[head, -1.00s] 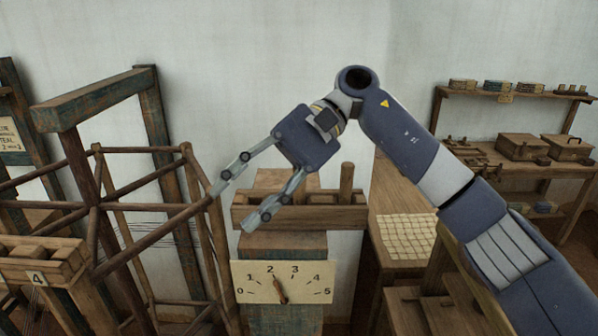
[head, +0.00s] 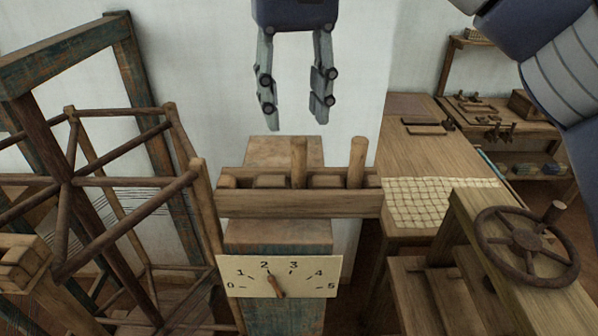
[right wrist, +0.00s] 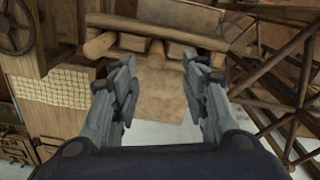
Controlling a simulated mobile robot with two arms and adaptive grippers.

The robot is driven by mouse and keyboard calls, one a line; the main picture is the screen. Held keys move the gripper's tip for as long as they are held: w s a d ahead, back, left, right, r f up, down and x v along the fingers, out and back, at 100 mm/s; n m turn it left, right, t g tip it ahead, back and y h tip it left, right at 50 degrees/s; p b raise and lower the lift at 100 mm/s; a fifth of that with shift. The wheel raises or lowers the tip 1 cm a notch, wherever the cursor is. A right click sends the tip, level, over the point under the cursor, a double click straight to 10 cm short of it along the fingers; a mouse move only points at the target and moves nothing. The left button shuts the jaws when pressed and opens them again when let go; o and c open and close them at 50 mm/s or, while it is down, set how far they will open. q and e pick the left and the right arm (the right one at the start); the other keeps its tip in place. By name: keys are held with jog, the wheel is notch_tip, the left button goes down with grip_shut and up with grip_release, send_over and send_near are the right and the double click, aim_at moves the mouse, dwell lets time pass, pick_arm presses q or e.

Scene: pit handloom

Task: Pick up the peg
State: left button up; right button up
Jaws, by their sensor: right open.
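Two upright wooden pegs stand in a slotted wooden rack (head: 300,204) on top of the post with the number dial. The middle peg (head: 299,163) is below my right gripper, and the right peg (head: 357,163) is near the rack's right end. My right gripper (head: 295,124) points down with its two fingers apart and empty, its tips a little above the middle peg in the picture. In the right wrist view, the open fingers (right wrist: 160,65) face the rack (right wrist: 160,28), and one peg (right wrist: 100,45) shows at the left. My left gripper is not in view.
A dial plate (head: 278,276) is on the post's front. A wooden reel frame (head: 130,190) stands close at the left. A hand wheel (head: 527,245) and a bench with a squared sheet (head: 430,203) are at the right.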

aim_at(299, 140)
jog(key=shift+w+f, duration=0.2)
jog(key=shift+f, duration=0.55)
jog(key=shift+d+f, duration=0.1)
jog(key=shift+f, duration=0.5)
jog(key=shift+s+f+p, duration=0.1)
jog(key=shift+f+p, duration=0.2)
jog(key=shift+p, duration=0.05)
jog(key=shift+d+f+p, duration=0.2)
jog(key=shift+f+p, duration=0.2)
jog(key=shift+f, duration=1.35)
jog(key=shift+a, duration=0.1)
jog(key=shift+c, duration=0.8)
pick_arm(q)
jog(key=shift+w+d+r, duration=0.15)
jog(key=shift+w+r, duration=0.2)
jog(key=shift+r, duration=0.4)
pick_arm(e)
grip_shut()
